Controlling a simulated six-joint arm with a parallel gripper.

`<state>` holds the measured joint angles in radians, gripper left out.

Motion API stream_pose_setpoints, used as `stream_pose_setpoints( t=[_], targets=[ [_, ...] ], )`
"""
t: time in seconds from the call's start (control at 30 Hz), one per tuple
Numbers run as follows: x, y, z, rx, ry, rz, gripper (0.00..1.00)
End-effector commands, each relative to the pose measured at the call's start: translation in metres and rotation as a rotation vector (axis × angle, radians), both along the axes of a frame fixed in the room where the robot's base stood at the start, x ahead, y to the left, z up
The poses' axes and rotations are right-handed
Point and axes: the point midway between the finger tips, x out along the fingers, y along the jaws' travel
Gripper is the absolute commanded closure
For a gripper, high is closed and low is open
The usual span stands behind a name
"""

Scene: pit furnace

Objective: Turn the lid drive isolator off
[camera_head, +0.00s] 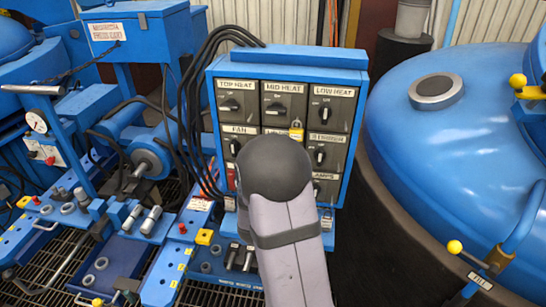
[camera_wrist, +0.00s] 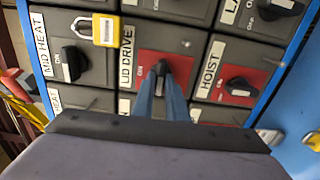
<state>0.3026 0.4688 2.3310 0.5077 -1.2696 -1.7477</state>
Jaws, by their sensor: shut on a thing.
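The lid drive isolator has a black rotary knob (camera_wrist: 161,68) on a red plate, beside a white "LID DRIVE" label (camera_wrist: 126,57) in the wrist view. My gripper (camera_wrist: 161,88) has its two blue-grey fingers closed on this knob. The fingers hide part of the knob, and I cannot tell for certain which setting it points to. In the head view my arm covers the middle of the switch panel (camera_head: 214,72), so the lid drive isolator and my fingertips are hidden there.
A yellow padlock (camera_head: 296,130) hangs on the panel, also in the wrist view (camera_wrist: 106,30) near the MID HEAT knob (camera_wrist: 74,63). The HOIST isolator (camera_wrist: 240,86) is close on the right. Black cables run down the panel's left side; a large blue lid (camera_head: 450,140) stands right.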

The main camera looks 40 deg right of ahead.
Motion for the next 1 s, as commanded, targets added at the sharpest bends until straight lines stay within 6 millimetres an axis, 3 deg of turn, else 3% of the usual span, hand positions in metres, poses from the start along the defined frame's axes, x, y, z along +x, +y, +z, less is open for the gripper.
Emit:
stream_pose_setpoints(
  t=[0.3,0.33,0.4,0.77,1.0],
  targets=[
    [0.0,0.0,0.0,-0.003,0.004,0.002,1.0],
    [0.0,0.0,0.0,-0.003,0.004,0.002,0.8],
    [0.0,0.0,0.0,-0.003,0.004,0.002,0.69],
    [-0.002,0.002,-0.001,-0.001,0.002,0.001,0.69],
    [-0.019,0.02,-0.001,-0.002,0.002,0.003,0.69]
  ],
)
